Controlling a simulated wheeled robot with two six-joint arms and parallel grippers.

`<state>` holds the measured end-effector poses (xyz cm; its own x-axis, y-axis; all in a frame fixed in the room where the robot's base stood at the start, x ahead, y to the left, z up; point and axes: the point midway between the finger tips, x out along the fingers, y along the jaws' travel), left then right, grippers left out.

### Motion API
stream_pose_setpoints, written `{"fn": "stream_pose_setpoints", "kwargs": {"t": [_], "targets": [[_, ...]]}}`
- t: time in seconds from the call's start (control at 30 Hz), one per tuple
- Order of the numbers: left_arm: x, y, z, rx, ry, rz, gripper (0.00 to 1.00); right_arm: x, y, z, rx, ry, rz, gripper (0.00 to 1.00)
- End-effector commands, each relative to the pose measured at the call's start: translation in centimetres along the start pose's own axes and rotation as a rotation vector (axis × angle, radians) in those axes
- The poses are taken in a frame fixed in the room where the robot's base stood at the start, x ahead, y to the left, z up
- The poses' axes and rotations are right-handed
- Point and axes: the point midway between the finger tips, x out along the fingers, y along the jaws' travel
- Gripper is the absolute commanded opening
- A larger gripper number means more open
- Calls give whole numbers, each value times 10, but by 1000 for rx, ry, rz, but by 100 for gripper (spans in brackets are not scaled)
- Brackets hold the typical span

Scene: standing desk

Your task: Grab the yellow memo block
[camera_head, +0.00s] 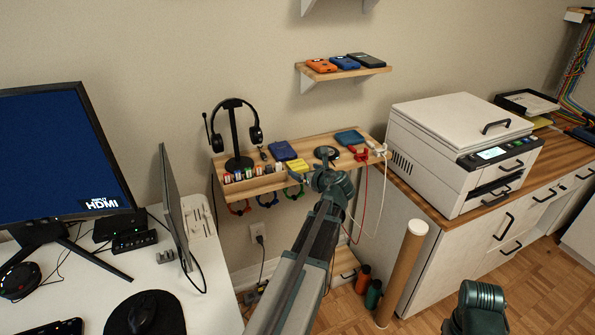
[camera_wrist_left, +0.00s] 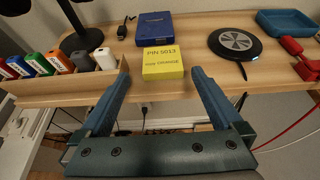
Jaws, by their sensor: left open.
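The yellow memo block (camera_head: 297,165) lies on the wooden wall shelf, near its front edge. My left gripper (camera_head: 306,179) is at the front of the shelf, close to the block. In the left wrist view its two blue fingers (camera_wrist_left: 153,76) are spread and empty, with the block ahead between their tips; contact cannot be judged.
A blue box (camera_wrist_left: 168,27) lies behind the block. A wooden holder (camera_wrist_left: 70,85) with several colored small items stands left. A headset stand (camera_head: 236,140) stands at the shelf's left.

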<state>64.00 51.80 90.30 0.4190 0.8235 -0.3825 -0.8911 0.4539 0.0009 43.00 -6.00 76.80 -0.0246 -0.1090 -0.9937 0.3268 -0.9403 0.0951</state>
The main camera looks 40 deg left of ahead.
Motion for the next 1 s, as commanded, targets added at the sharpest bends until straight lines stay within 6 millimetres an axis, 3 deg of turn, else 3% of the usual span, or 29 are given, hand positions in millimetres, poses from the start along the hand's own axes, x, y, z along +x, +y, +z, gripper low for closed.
{"fn": "stream_pose_setpoints", "kwargs": {"t": [0.27,0.63,0.87,0.9,1.0], "targets": [[6,-1,0,0,0,-1,100,2,0,0,0,0,0,50],[52,-5,-1,-1,1,0,100,21,-2,-1,0,0,0,50],[54,-4,1,0,0,-1,100,20,-2,-1,0,0,0,50],[54,-4,1,0,0,-1,98,20,-2,-1,0,0,0,50],[54,-4,0,0,0,-1,80,20,-2,-1,0,0,0,50]]}}
